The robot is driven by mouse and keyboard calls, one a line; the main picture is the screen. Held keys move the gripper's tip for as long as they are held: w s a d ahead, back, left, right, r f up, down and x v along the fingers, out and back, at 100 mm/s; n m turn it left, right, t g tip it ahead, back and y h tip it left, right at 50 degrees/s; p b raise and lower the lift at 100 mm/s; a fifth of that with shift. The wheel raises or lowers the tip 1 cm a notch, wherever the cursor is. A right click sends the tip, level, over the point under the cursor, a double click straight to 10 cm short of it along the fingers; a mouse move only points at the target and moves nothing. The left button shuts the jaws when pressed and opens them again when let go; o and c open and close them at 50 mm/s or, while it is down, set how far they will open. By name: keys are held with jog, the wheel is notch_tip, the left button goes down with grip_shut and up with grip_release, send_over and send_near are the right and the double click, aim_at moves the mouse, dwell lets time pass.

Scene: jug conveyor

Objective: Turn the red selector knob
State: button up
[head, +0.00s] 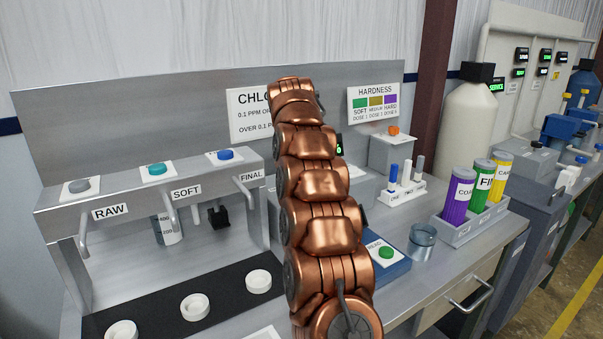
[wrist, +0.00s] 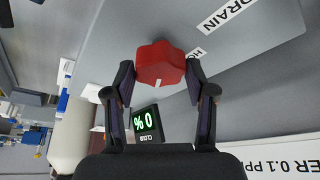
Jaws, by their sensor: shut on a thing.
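The red selector knob (wrist: 160,62) shows in the wrist view on a grey panel, with a white pointer mark on its lower edge. My gripper (wrist: 160,74) has one dark finger on each side of the knob and is shut on it. A DRAIN label (wrist: 226,24) and a partly hidden label starting "HO" (wrist: 197,53) sit beside the knob. A small display (wrist: 146,124) reads "0 %" in green between my fingers. In the head view my copper arm hides the knob and the gripper.
In the head view, the RAW, SOFT and FINAL tap stand (head: 150,190) is at left, above white round cups (head: 195,307). To the right are a blue box with a green button (head: 386,253), a metal cup (head: 422,241) and a tube rack (head: 470,228).

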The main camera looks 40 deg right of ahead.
dwell(0.3)
jog(key=o, duration=1.2)
jog(key=shift+c, duration=0.2)
jog(key=v, duration=0.7)
jog(key=shift+r, duration=0.25)
jog(key=shift+s+a, duration=0.1)
jog(key=shift+a, duration=0.05)
